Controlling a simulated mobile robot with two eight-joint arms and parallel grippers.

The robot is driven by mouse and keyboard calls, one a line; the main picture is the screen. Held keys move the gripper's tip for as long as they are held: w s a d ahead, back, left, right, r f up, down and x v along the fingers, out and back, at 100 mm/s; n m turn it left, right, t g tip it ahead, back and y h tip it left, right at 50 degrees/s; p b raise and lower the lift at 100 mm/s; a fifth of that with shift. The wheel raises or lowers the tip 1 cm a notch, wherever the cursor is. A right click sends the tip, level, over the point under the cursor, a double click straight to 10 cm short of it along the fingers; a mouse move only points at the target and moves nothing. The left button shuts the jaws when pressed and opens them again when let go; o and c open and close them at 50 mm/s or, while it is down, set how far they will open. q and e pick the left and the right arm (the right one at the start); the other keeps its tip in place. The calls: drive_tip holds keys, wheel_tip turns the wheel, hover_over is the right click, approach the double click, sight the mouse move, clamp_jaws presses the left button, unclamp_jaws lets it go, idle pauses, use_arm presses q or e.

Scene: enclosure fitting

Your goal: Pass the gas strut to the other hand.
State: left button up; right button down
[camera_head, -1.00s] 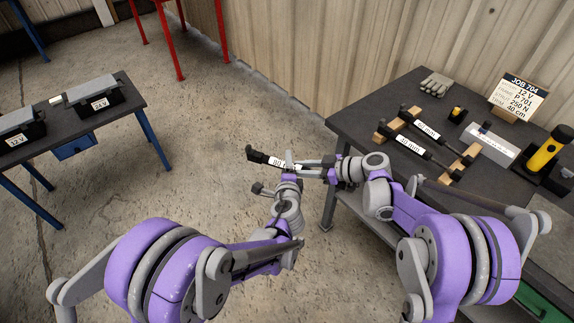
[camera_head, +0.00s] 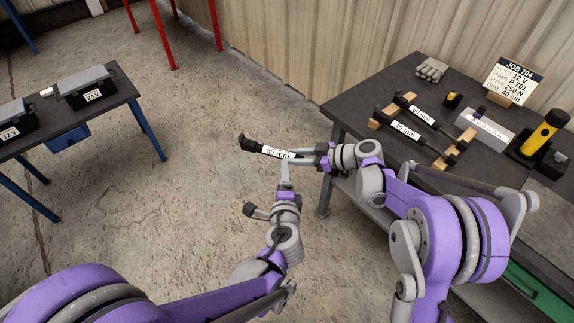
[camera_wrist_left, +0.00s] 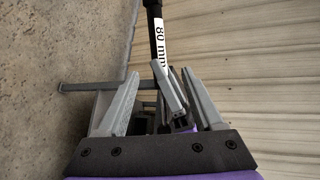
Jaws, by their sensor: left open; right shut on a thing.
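A gas strut (camera_head: 262,148) with a dark body and a white label hangs in the air over the floor gap between the two tables. My right gripper (camera_head: 303,160) is shut on its right end; the black end fitting points left. My left gripper (camera_head: 285,166) is open, just below the strut near the right gripper's fingers. In the left wrist view, the strut (camera_wrist_left: 155,20) shows the label "80 mm" and runs up beyond the left gripper's spread fingers (camera_wrist_left: 160,88). Right gripper fingers (camera_wrist_left: 172,95) show between them. Whether the left fingers touch the strut I cannot tell.
The right bench (camera_head: 345,107) carries two more struts on wooden rests (camera_head: 458,148), gloves (camera_head: 431,70), a yellow torch (camera_head: 541,133) and a job sign (camera_head: 512,82). A left table (camera_head: 118,97) holds dark battery boxes (camera_head: 88,88). Concrete floor is clear between them.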

use_arm(q)
wheel_tip(320, 180, down, 5)
drive_tip(key=a+n+y, duration=0.2)
drive_tip(key=n+y, duration=0.2)
drive_tip(key=y, duration=0.3)
drive_tip(key=w+a+f+g, duration=0.1)
drive_tip(key=w+a+f, duration=0.1)
drive_tip(key=w+a, duration=0.3)
drive_tip(key=w, duration=0.4)
drive_tip(key=shift+w+a, duration=0.15)
drive_tip(key=shift+w, duration=0.15)
use_arm(e)
drive_tip(key=a+f, duration=0.5)
drive_tip(key=shift+a, duration=0.35)
use_arm(q)
drive_tip(key=shift+f, duration=0.1)
clamp_jaws()
use_arm(e)
drive_tip(key=shift+f, duration=0.15)
drive_tip(key=c, duration=0.5)
unclamp_jaws()
drive_tip(key=shift+s+a, duration=0.1)
drive_tip(key=shift+a, duration=0.05)
use_arm(q)
drive_tip(key=shift+d, duration=0.2)
